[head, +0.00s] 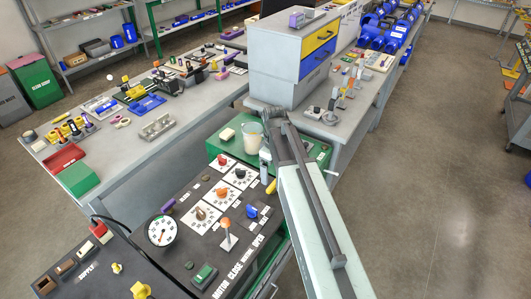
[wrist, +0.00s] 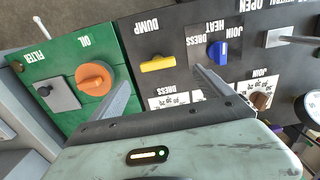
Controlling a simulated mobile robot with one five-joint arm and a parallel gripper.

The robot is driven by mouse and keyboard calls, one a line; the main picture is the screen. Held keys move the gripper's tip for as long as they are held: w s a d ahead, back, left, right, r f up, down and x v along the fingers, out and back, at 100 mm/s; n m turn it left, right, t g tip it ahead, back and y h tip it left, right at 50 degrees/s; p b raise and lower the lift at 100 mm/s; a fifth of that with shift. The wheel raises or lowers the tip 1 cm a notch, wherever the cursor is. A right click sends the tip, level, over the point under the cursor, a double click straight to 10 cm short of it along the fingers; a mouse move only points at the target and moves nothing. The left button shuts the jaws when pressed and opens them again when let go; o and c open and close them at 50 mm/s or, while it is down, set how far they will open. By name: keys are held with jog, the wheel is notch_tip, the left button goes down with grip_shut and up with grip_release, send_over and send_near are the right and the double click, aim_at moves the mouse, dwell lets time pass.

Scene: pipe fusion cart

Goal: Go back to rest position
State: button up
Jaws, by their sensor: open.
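My gripper (wrist: 164,80) is open and empty in the wrist view, its two grey fingers spread apart over the control panel. Between and beyond the fingers are a yellow DUMP handle (wrist: 157,64) and a blue HEAT knob (wrist: 218,52). An orange knob (wrist: 95,78) on the green OIL panel lies left of the left finger. I see no contact with any of them. In the head view my arm reaches forward over the right side of the black panel (head: 180,240); the gripper's fingers are hard to make out there.
A green box (head: 220,145) carries a beaker (head: 252,137) close beside my arm. A lever with an orange top (head: 226,232) stands up from the panel. A grey cabinet with drawers (head: 270,60) stands behind. Open floor (head: 430,170) lies to the right.

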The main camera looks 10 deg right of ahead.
jog(key=s+m, duration=0.9)
jog(key=s, duration=0.2)
jog(key=shift+s+a, duration=0.15)
jog(key=shift+a, duration=0.05)
jog(key=shift+a, duration=0.2)
dwell(1.5)
